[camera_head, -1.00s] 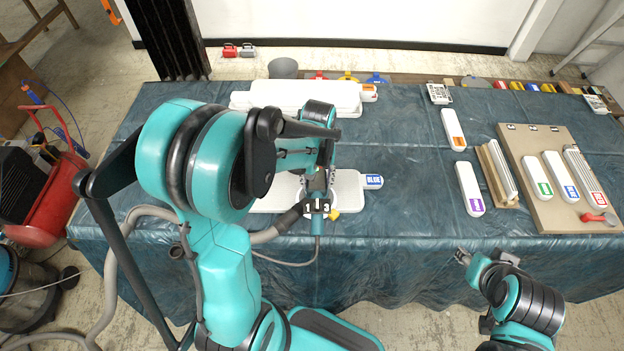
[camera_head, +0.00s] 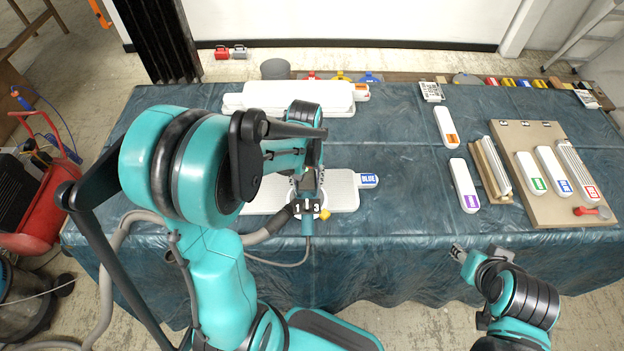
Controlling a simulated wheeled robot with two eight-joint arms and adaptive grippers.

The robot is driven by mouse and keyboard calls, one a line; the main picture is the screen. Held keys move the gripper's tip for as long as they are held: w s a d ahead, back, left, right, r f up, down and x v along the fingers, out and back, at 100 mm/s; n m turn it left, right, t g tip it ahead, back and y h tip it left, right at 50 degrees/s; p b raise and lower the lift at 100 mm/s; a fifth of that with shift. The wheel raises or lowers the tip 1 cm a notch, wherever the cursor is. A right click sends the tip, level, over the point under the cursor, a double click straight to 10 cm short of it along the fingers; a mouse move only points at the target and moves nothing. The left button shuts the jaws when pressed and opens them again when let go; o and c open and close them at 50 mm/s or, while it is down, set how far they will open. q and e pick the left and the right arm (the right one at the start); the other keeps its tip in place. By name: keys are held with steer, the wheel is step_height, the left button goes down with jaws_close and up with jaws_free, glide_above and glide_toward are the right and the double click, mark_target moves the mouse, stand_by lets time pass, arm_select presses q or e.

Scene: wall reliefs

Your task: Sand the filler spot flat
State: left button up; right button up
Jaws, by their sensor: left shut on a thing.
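A white relief panel with a blue-lettered tag (camera_head: 343,190) lies flat on the covered table in front of me. My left gripper (camera_head: 308,185) is over its middle, shut on a sander (camera_head: 307,208) that shows the marks 1 and 3 and has a hose and cable. The sander is on or just above the panel; contact cannot be told. A bit of yellow shows at its lower right edge. The filler spot is not visible; my arm and the sander cover part of the panel. My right gripper (camera_head: 458,253) is off the table's front edge, seemingly empty, its jaws too small to judge.
A larger white relief (camera_head: 290,98) with an orange tag lies behind. Labelled white blocks (camera_head: 464,185) and a brown board (camera_head: 540,205) with more blocks and a red-handled tool are at right. A red compressor (camera_head: 40,215) stands at left on the floor.

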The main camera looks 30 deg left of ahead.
arm_select(q)
steer(key=shift+s+a+r, duration=0.1)
steer(key=shift+s+a, duration=0.1)
steer(key=shift+a, duration=0.15)
steer(key=shift+s+a, duration=0.4)
steer(key=shift+a, duration=0.35)
steer(key=shift+s+a, duration=0.4)
steer(key=shift+a, duration=0.3)
steer(key=shift+w+d, duration=0.45)
steer(key=shift+d, duration=0.35)
steer(key=shift+w+d, duration=0.4)
steer(key=shift+d, duration=0.35)
steer(key=shift+w+d, duration=0.1)
steer(key=shift+d, duration=0.05)
steer(key=shift+w+d+b, duration=0.25)
steer(key=shift+w+d, duration=0.1)
steer(key=shift+d, duration=0.35)
steer(key=shift+w+d+b, duration=0.2)
steer(key=shift+w+d, duration=0.1)
steer(key=shift+d, duration=0.4)
steer(key=shift+a, duration=0.1)
